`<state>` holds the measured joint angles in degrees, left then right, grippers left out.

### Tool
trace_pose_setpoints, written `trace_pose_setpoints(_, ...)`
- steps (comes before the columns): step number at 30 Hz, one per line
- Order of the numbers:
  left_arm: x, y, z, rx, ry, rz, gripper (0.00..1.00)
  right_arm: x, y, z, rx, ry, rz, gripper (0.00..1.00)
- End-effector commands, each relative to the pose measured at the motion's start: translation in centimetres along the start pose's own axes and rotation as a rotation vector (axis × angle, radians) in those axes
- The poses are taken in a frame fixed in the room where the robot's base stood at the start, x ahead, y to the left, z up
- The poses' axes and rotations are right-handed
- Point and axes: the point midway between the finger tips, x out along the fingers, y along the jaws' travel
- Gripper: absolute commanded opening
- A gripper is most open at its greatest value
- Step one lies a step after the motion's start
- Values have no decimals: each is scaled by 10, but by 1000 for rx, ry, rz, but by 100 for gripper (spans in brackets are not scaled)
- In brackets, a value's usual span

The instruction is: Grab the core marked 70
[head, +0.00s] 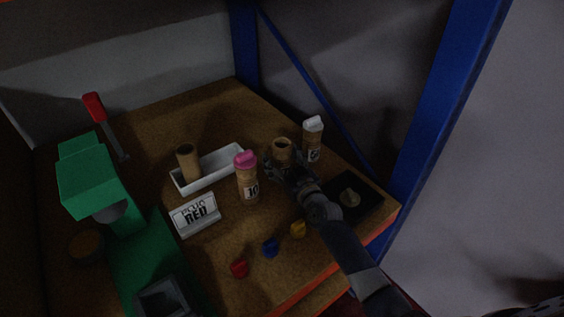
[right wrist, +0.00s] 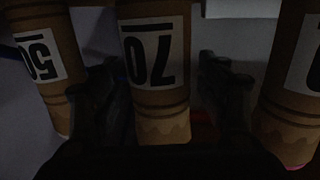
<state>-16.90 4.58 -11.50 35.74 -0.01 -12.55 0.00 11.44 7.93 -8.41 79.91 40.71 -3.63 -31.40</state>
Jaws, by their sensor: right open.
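The core marked 70 (right wrist: 155,75) stands between the two fingers of my right gripper (right wrist: 163,88) in the right wrist view, its label upside down there. In the head view the same core (head: 282,149) is a brown tube with an open top, and my right gripper (head: 284,172) reaches it from the front right. The fingers are open, one on each side of the core; I cannot tell whether either touches it. My left gripper is not in view.
A pink-topped core marked 10 (head: 247,178) stands left of the gripper, and a white-topped core (head: 313,140) stands close on the right. A white tray (head: 222,168) holds a brown core (head: 187,160). A sign (head: 194,215), small colored pieces and a green machine (head: 98,180) are left and front.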

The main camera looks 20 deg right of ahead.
Motion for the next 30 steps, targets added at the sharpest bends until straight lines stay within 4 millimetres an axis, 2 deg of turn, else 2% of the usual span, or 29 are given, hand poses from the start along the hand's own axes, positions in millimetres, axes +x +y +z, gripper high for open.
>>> trace_pose_setpoints(2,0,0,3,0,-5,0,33,0,0,0,0,0,0,68)
trace_pose_setpoints(3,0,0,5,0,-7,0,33,0,0,0,0,0,0,64)
trace_pose_setpoints(9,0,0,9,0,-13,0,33,0,0,0,0,0,0,19)
trace_pose_setpoints(20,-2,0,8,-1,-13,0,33,0,0,-5,1,3,0,18)
trace_pose_setpoints(23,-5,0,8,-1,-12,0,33,-1,0,-19,2,5,0,18)
trace_pose_setpoints(30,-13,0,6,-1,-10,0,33,-3,0,-67,2,6,1,18)
